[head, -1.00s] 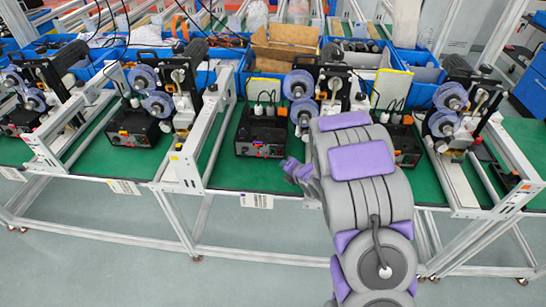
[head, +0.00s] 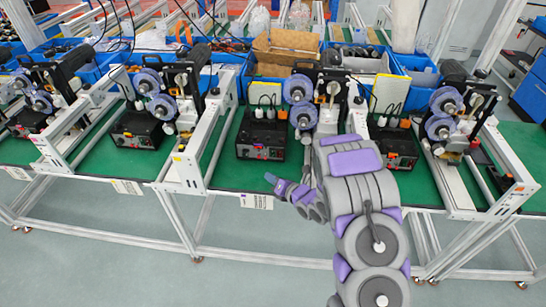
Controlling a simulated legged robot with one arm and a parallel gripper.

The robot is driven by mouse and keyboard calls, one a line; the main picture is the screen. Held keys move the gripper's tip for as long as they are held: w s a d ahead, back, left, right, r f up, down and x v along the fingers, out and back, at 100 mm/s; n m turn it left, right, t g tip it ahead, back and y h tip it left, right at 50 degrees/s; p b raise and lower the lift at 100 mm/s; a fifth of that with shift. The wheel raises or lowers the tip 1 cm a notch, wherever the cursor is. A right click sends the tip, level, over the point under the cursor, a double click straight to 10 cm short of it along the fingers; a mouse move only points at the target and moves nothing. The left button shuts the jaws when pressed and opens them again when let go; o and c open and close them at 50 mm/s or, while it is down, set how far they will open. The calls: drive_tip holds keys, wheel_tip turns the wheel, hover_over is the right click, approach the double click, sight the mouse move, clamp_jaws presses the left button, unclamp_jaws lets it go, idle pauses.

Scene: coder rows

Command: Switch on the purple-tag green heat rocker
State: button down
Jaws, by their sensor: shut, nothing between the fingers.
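Several black control boxes with small front panels stand on the green benches. One box (head: 262,135) is at the centre, another (head: 138,130) to its left, another (head: 394,147) to the right behind my arm, and one (head: 28,123) at the far left. Tiny coloured marks show on their fronts, but I cannot tell which is a purple tag or a green heat rocker. My gripper (head: 270,179), grey and purple, is shut and empty. It points left, in front of and below the centre box in the picture, apart from it.
Coder machines with purple-blue reels (head: 300,88) stand beside the boxes. Silver frame rails (head: 195,150) divide the benches. Blue bins and a cardboard box (head: 287,43) are behind. Open grey floor (head: 110,260) lies in front.

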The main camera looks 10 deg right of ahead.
sight(273, 153)
drive_tip(key=w+p, duration=0.1)
drive_tip(key=w, duration=0.1)
drive_tip(key=w+d+f+p, duration=0.1)
drive_tip(key=w, duration=0.1)
drive_tip(key=w+d, duration=0.1)
drive_tip(key=w, duration=0.1)
drive_tip(key=shift+w+d+f+p, duration=0.15)
drive_tip(key=shift+w+p, duration=0.25)
drive_tip(key=shift+w+d+f, duration=0.1)
drive_tip(key=shift+w+d, duration=0.05)
drive_tip(key=shift+w, duration=0.45)
drive_tip(key=shift+w+d+b, duration=0.25)
drive_tip(key=shift+w+b, duration=0.45)
drive_tip(key=shift+b, duration=0.15)
idle(1.8)
drive_tip(key=shift+s, duration=0.1)
drive_tip(key=shift+s+a+b, duration=0.3)
drive_tip(key=shift+s+b, duration=0.3)
drive_tip(key=shift+b, duration=0.25)
